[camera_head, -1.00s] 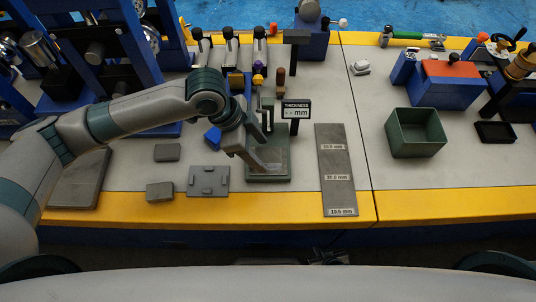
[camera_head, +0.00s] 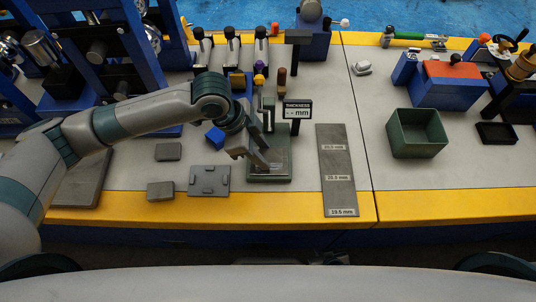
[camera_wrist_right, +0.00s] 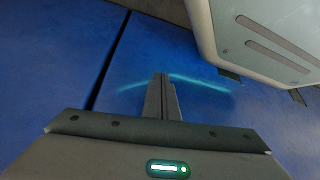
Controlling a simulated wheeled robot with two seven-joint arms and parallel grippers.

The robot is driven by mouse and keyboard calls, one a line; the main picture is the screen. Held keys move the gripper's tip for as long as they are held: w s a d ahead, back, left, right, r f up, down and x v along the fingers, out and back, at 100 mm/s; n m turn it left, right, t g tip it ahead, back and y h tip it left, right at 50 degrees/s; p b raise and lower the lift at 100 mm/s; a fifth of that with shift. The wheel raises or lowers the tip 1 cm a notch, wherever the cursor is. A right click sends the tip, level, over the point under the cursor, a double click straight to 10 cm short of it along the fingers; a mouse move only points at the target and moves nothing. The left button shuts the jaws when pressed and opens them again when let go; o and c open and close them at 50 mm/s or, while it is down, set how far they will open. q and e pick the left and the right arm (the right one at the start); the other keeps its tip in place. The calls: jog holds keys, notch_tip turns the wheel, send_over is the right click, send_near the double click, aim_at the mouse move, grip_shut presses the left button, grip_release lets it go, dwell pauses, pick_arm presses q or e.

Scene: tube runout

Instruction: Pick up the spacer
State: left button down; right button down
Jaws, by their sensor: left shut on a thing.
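My left gripper (camera_head: 262,164) reaches in from the left, pointing down over the green base of the thickness gauge (camera_head: 270,178). It is shut on a small grey piece, apparently the spacer, low at the gauge base; the fingers hide most of it, and I cannot tell if it still touches the base. Two other grey blocks (camera_head: 168,151) (camera_head: 160,191) lie on the table to the left. My right gripper (camera_wrist_right: 161,98) shows only in the right wrist view, its fingers together and empty in front of a blue surface.
A grey plate with pegs (camera_head: 209,181) lies left, a labelled grey strip (camera_head: 337,170) right. A green bin (camera_head: 416,134) stands further right. Blue frames and black-handled tools crowd the back.

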aim_at(269, 155)
pick_arm(q)
jog(key=shift+r, duration=0.1)
